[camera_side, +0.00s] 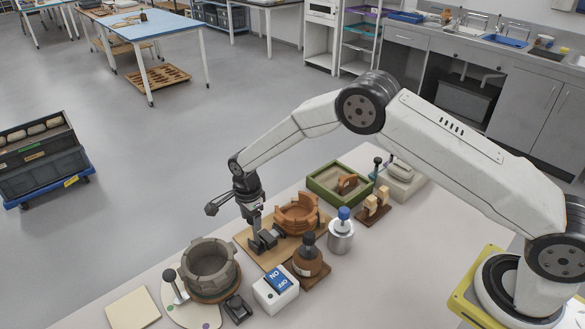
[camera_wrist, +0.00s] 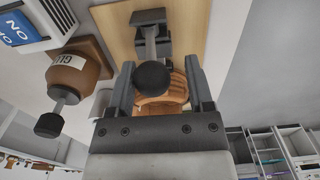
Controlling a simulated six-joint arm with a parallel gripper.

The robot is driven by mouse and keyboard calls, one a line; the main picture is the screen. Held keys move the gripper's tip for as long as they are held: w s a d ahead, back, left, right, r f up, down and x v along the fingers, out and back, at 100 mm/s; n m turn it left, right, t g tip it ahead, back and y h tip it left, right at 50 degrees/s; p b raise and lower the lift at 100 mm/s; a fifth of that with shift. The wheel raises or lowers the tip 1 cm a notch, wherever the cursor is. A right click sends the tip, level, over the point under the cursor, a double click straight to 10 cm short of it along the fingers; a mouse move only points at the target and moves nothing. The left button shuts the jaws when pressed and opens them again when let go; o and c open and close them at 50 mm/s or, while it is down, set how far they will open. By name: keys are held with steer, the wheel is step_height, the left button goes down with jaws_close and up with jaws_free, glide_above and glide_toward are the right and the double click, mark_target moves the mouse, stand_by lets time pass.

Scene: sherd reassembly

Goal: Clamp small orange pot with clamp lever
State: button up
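The small orange pot (camera_side: 297,214), with a jagged, broken rim, stands on a wooden board (camera_side: 246,237). Part of it shows behind the knob in the wrist view (camera_wrist: 176,92). A dark clamp (camera_side: 266,240) is on the board at the pot's left. Its lever ends in a black ball knob (camera_wrist: 153,78) in the wrist view. My gripper (camera_side: 254,222) points down over the clamp beside the pot. In the wrist view its fingers (camera_wrist: 159,66) are apart, with the knob showing between them and gaps at both sides. Whether the clamp touches the pot is hidden.
A brown glue bottle (camera_side: 307,263), a white ON/OFF switch box (camera_side: 276,290) and a silver can with a blue top (camera_side: 341,236) stand close in front and right. A grey pot (camera_side: 210,267) stands left. A green tray (camera_side: 326,194) and sherd rack (camera_side: 374,210) are behind right.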

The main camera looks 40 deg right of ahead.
steer(key=shift+w+f, duration=0.45)
steer(key=shift+w, duration=0.4)
steer(key=shift+w+f, duration=0.4)
steer(key=shift+w, duration=0.4)
steer(key=shift+w+f, duration=0.45)
steer(key=shift+w, duration=0.4)
steer(key=shift+r, duration=2.75)
steer(key=shift+r, duration=0.1)
steer(key=s+d+r+n+t, duration=0.1)
steer(key=s+d+r+n, duration=0.75)
steer(key=s+r, duration=0.25)
steer(key=s+d+r+n, duration=0.1)
steer(key=s+n, duration=0.3)
steer(key=s, duration=0.6)
steer(key=s+d+r+n+t, duration=0.1)
steer(key=s+d+n, duration=0.3)
steer(key=s, duration=0.6)
steer(key=shift+s+r+n+t, duration=0.3)
steer(key=shift+s+n, duration=0.05)
steer(key=shift+n, duration=0.4)
